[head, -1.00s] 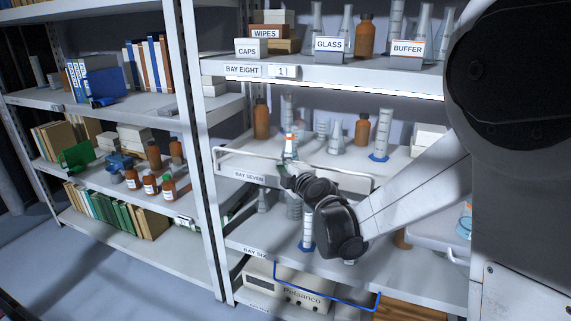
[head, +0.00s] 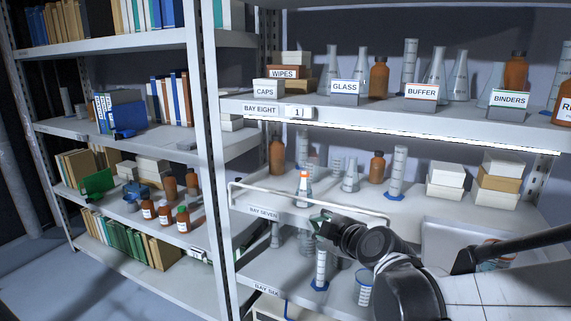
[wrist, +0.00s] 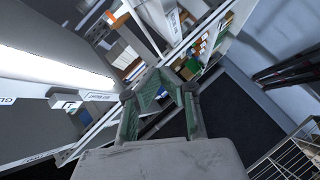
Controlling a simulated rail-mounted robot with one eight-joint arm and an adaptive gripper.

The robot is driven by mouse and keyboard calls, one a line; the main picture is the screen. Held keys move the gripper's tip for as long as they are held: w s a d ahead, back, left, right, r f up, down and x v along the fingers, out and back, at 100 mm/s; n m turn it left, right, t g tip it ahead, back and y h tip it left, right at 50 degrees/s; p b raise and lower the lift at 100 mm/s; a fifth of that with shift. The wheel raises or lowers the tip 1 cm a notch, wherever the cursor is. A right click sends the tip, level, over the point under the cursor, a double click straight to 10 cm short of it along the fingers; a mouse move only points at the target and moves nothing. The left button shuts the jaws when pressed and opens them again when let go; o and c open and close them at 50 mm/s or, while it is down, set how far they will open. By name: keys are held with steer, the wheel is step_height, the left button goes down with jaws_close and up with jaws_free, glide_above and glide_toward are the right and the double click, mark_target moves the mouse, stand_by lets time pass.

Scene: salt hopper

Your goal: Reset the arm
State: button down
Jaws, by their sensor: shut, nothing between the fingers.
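My gripper (head: 321,219) is at the end of my arm, in front of the bay seven shelf edge, below a small white bottle with an orange cap (head: 303,186). It is small and partly hidden by my wrist in the head view. In the wrist view my gripper (wrist: 164,76) shows its two green-padded fingers with the tips together and nothing held. My dark wrist joints and pale arm links reach in from the lower right of the head view.
A white wire rail (head: 300,188) runs along the front of bay seven, close to my gripper. Above is the bay eight shelf (head: 400,120) with labelled glassware. A grey tray (head: 450,240) sits at right. A bookshelf (head: 110,133) stands at left; floor is open there.

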steer(key=s+d+m+g+h, duration=0.2)
steer(key=s+d+m, duration=0.2)
steer(key=s, duration=0.4)
steer(key=s+d+f+m+g+h, duration=0.1)
steer(key=s+d+m+g, duration=0.1)
steer(key=s+d+m, duration=0.2)
steer(key=s+d+f+m+g+h+p, duration=0.1)
steer(key=s+d+m, duration=0.3)
steer(key=s+m, duration=0.4)
steer(key=s+g+h, duration=0.1)
steer(key=s, duration=0.4)
steer(key=shift+s+f+m+h, duration=0.15)
steer(key=shift+f+m+h, duration=0.1)
steer(key=shift+m+h, duration=0.05)
